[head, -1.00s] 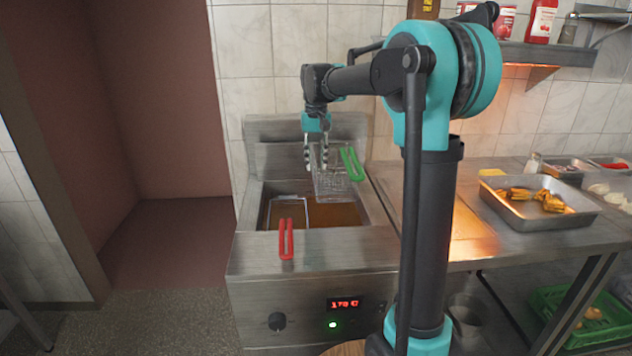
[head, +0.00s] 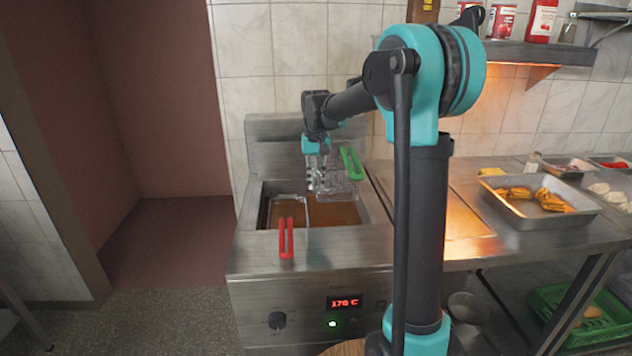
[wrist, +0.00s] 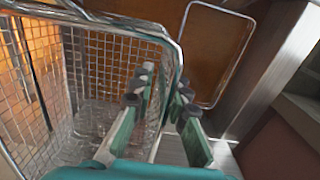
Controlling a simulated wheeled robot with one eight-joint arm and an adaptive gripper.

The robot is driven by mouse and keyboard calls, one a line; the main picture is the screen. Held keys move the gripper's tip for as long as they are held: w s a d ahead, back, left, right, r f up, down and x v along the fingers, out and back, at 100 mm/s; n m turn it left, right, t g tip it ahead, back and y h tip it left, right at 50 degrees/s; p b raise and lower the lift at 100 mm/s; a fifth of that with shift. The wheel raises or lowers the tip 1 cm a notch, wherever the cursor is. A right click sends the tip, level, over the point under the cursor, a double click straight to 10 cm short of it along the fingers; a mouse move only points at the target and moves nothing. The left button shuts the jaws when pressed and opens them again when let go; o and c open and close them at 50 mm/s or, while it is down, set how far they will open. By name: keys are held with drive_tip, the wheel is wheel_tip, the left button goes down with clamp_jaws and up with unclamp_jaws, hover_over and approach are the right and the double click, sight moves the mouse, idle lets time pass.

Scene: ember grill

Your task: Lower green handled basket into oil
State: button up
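The green handled basket (head: 332,182) is a wire mesh basket over the right part of the fryer's oil. Its green handle (head: 351,164) tilts up at the right. In the wrist view the basket's mesh (wrist: 112,62) fills the left side. My gripper (wrist: 166,82) is pointed down at the basket's edge, one finger on the inner side and one on the outer side of the rim wire. A gap shows between the fingers, so it looks open; contact with the wire is unclear. The oil (head: 345,215) is brown; how far the basket's bottom is from it is hidden.
A second basket with a red handle (head: 286,238) sits at the left of the fryer (head: 250,225). A metal tray (head: 518,224) of fried food stands on the counter to the right. A steel backsplash (head: 275,160) rises behind the oil.

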clamp_jaws()
drive_tip(key=shift+c, duration=0.5)
unclamp_jaws()
drive_tip(key=o, duration=0.6)
